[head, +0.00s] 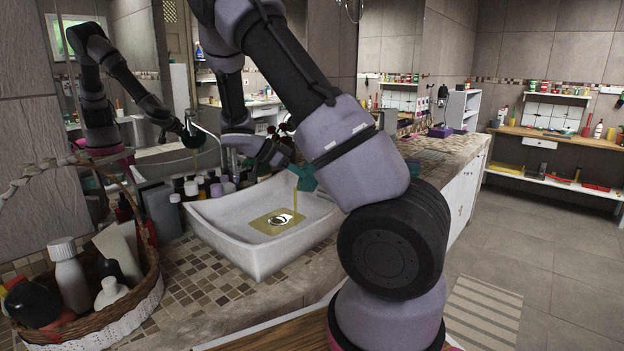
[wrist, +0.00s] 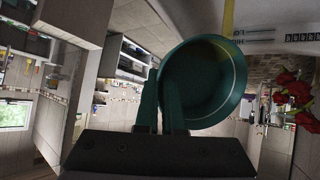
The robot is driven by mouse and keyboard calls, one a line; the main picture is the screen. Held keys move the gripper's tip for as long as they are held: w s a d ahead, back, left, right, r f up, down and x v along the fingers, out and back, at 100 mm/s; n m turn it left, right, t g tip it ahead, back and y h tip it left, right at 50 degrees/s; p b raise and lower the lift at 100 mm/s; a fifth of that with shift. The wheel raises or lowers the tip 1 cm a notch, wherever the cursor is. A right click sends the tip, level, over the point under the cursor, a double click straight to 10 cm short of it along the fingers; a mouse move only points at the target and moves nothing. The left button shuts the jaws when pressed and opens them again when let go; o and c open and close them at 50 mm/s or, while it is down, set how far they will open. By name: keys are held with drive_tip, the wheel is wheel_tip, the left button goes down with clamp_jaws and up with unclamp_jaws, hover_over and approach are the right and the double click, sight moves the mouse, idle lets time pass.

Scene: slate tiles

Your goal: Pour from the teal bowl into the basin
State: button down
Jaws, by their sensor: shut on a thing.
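My gripper (wrist: 160,88) is shut on the rim of the teal bowl (wrist: 208,88), as the wrist view shows. In the head view the teal bowl (head: 305,178) is tilted above the right part of the white basin (head: 240,250), partly hidden behind my arm. A thin yellow stream falls from the bowl into the basin; its upper part also shows in the wrist view. A yellow puddle (head: 262,222) lies around the drain on the basin floor. The basin's right side is hidden by my arm.
A wicker basket (head: 150,290) of bottles stands left of the basin on the mosaic counter (head: 200,293). Several small bottles (head: 190,189) line the basin's back edge, near the mirror. Red flowers (wrist: 290,90) show in the wrist view. Open floor lies at right.

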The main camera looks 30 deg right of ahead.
drive_tip(key=a+y, duration=0.1)
drive_tip(key=w+a+r+t+y, duration=0.1)
drive_tip(key=a+r+y, duration=0.1)
drive_tip(key=shift+w+a+y, duration=0.15)
drive_tip(key=shift+w+y, duration=0.15)
drive_tip(key=shift+y, duration=0.1)
drive_tip(key=t+y, duration=0.1)
drive_tip(key=y, duration=0.2)
drive_tip(key=r+t+y, duration=0.1)
drive_tip(key=t+y, duration=0.1)
drive_tip(key=y, duration=0.1)
drive_tip(key=t+y, duration=0.1)
drive_tip(key=y, duration=0.2)
drive_tip(key=shift+a+r+m, duration=0.1)
drive_tip(key=shift+r+m, duration=0.25)
drive_tip(key=shift+m, duration=0.05)
idle(0.9)
idle(0.4)
